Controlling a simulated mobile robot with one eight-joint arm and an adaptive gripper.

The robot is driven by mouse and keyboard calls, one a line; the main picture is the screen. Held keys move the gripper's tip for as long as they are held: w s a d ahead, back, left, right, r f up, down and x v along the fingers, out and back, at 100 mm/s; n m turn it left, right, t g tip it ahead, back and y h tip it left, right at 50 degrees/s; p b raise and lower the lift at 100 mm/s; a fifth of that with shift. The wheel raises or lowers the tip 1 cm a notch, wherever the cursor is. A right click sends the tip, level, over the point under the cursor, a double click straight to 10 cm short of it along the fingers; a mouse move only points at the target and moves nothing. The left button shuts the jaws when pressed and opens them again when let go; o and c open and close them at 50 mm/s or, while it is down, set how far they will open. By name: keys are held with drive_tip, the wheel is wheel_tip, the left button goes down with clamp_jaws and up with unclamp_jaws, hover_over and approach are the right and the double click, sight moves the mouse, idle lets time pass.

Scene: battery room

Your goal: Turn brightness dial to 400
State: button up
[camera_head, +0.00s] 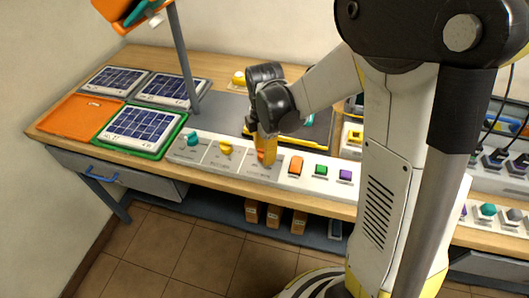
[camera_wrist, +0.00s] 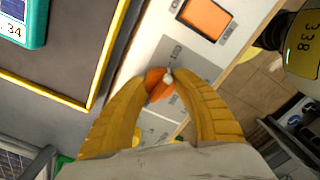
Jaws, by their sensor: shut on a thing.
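A row of dials sits on the pale strip along the bench front: a teal dial (camera_head: 193,138), a yellow dial (camera_head: 225,148) and an orange dial (camera_wrist: 156,81). My gripper (camera_head: 266,155) points down over the orange dial. In the wrist view my gripper (camera_wrist: 161,77) has its yellow fingers closed on the orange dial, one on each side. The grey plate (camera_wrist: 180,55) under this dial has a printed label and scale too small to read. Which dial is for brightness and its present value cannot be read.
An orange button (camera_head: 296,166), a green button (camera_head: 321,171) and a purple button (camera_head: 346,175) stand right of the dials. Solar panels (camera_head: 142,128) lie at left beside an orange tray (camera_head: 78,118). A teal meter (camera_wrist: 20,22) shows in the wrist view. A grey post rises behind.

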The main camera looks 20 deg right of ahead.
drive_tip(key=m, duration=0.9)
drive_tip(key=shift+m, duration=0.3)
drive_tip(key=m, duration=0.4)
drive_tip(key=shift+m, duration=0.3)
drive_tip(key=m, duration=0.4)
drive_tip(key=shift+m, duration=0.3)
drive_tip(key=m, duration=1.2)
drive_tip(key=shift+m, duration=1.9)
